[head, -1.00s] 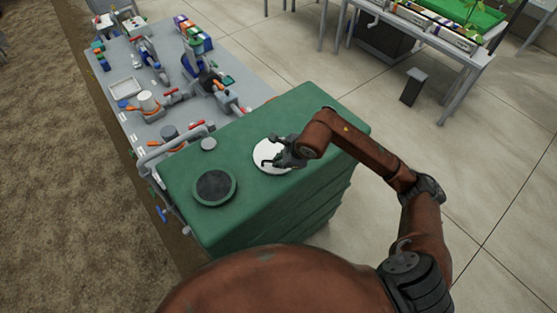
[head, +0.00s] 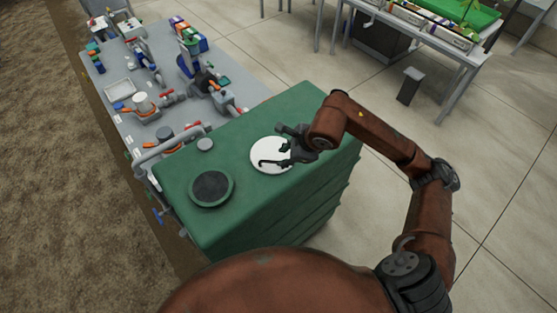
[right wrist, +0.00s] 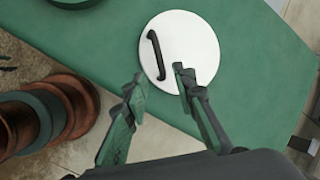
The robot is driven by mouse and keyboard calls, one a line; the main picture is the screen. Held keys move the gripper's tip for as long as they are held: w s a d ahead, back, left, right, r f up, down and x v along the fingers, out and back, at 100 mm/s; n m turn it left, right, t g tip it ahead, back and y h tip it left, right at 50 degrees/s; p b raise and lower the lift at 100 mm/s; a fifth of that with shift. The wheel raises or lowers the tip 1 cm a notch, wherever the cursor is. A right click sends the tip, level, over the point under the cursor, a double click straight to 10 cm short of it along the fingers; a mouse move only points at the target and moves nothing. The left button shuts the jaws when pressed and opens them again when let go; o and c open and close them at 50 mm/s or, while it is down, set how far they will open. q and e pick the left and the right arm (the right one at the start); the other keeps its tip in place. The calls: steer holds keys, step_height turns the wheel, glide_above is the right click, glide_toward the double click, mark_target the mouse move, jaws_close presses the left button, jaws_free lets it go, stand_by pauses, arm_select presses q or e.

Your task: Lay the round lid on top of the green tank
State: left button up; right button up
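The round white lid (head: 257,150) lies flat on top of the green tank (head: 310,115), near the middle of its top. Its black bar handle (right wrist: 155,55) shows clearly in the right wrist view, on the white disc (right wrist: 200,40). My right gripper (head: 274,146) is over the lid, reaching in from the right. In the right wrist view its two fingers (right wrist: 160,83) are spread apart with nothing between them, and the handle is beyond the fingertips. A dark round hatch with a green rim (head: 212,188) is on the tank to the left of the lid. My left gripper is out of view.
A grey bench (head: 225,65) with pipes, valves and jars stands behind the tank. A table with a green tray (head: 475,14) is at the back right. The floor right of the tank is open.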

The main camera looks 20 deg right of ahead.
steer(key=shift+b+v, duration=0.3)
steer(key=shift+v, duration=1.95)
